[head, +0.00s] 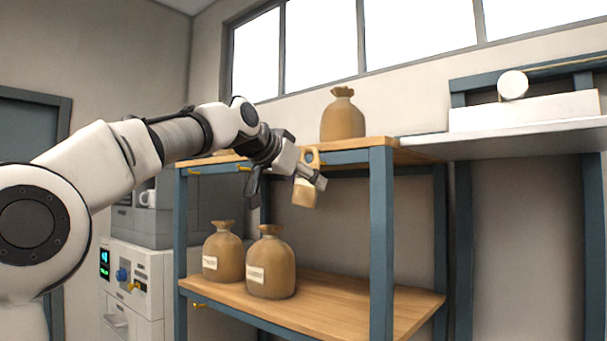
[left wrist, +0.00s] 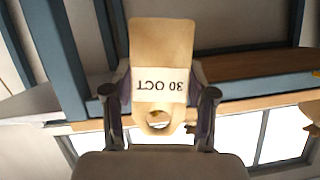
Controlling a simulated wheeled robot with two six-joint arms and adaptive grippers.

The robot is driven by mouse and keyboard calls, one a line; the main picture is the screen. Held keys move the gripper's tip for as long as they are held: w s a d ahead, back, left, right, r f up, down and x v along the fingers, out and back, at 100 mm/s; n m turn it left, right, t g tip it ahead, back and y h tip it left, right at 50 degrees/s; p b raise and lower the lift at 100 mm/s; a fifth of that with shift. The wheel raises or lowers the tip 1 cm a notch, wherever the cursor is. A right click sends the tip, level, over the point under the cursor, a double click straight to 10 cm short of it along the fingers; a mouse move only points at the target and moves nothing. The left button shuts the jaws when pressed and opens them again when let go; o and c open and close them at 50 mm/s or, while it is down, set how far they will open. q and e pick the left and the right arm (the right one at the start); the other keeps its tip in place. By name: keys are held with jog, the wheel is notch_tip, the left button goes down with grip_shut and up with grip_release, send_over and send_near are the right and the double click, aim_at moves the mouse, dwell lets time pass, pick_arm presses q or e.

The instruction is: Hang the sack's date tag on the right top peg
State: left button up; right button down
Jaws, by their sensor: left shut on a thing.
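My left gripper (head: 308,179) is shut on a tan date tag (head: 304,193) in front of the rack's top rail. In the left wrist view, the tag (left wrist: 160,50) shows upside down, with a white band reading "30 OCT" and a round hole at its end. The gripper's fingers (left wrist: 158,98) press its two sides. In the head view, two brass pegs (head: 194,171) (head: 244,168) show on the top rail left of the tag. My right gripper is out of view.
A tied sack (head: 343,118) stands on the top shelf. Two labelled sacks (head: 223,255) (head: 271,267) stand on the lower wooden shelf (head: 365,300). A blue post (head: 381,240) rises right of the tag. A machine (head: 130,285) stands at the left.

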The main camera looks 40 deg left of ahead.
pick_arm(q)
jog(key=p+x, duration=0.2)
jog(key=x, duration=0.1)
jog(key=shift+s+d+f, duration=0.1)
jog(key=shift+d+f, duration=0.05)
jog(key=shift+f, duration=0.05)
dwell(0.5)
dwell(0.3)
jog(key=o, duration=1.2)
